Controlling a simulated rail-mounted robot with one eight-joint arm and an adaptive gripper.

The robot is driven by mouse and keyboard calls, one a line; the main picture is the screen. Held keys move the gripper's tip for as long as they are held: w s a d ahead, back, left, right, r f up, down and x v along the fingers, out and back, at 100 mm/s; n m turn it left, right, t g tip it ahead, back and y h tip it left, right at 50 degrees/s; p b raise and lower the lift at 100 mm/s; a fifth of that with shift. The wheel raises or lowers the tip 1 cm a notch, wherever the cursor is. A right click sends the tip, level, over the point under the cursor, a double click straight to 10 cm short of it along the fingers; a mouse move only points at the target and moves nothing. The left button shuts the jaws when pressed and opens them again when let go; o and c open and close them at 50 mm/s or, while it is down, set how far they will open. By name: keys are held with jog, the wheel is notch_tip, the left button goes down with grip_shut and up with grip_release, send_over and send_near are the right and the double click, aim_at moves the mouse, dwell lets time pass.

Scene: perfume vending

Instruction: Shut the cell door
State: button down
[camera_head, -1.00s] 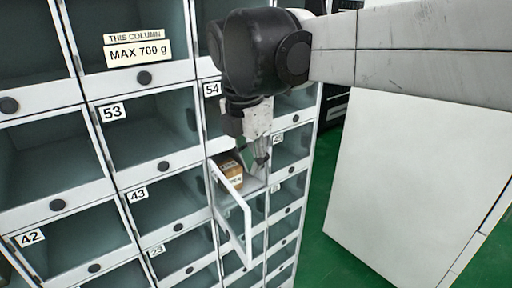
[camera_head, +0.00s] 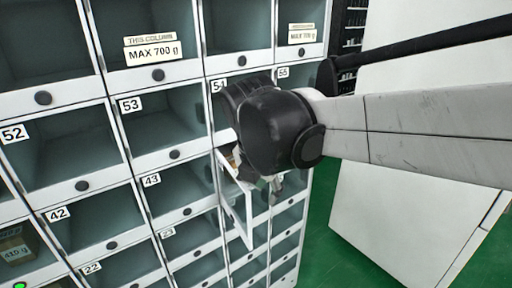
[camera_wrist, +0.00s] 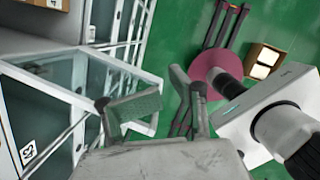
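The open cell door (camera_head: 249,220), a clear panel in a white frame, sticks out from the locker in the column under label 54. In the wrist view, a white-framed clear panel (camera_wrist: 125,64), apparently this door, lies behind the left finger. My gripper (camera_head: 275,187) is beside the door on its right, largely hidden behind my black wrist. In the wrist view, my gripper (camera_wrist: 160,98) has its two fingers apart with nothing between them. I cannot tell whether a finger touches the door. A brown box (camera_head: 232,158) shows as a sliver in the cell.
The locker wall (camera_head: 137,193) has several closed clear doors with round black knobs. Another box sits in a cell (camera_head: 14,248) at lower left, near a green light. Green floor (camera_head: 318,240) is open to the right. A large white panel (camera_head: 408,220) stands there.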

aim_at(232, 198)
jog(key=w+f, duration=0.4)
jog(key=shift+w+d+p, duration=0.25)
jog(key=shift+w+p, duration=0.05)
jog(key=shift+p, duration=0.05)
jog(key=shift+r, duration=0.1)
dwell(1.4)
jog(key=v, duration=1.2)
jog(key=s+a+f+m+g+h+p, duration=0.1)
jog(key=s+a+m+p, duration=0.15)
jog(key=a, duration=0.35)
jog(key=s+a+f+m+p, duration=0.2)
jog(key=s+a+m, duration=0.15)
jog(key=a, duration=0.25)
jog(key=shift+w+d+f+p, duration=0.5)
jog(key=shift+d+f, duration=0.45)
jog(key=shift+f, duration=0.6)
jog(key=shift+w+d+f+p, duration=0.35)
jog(key=shift+w+d+f, duration=0.2)
jog(key=shift+d+f, duration=0.75)
jog(key=shift+w+d+f+p, duration=0.5)
jog(key=shift+d+f, duration=0.15)
jog(key=shift+f, duration=1.15)
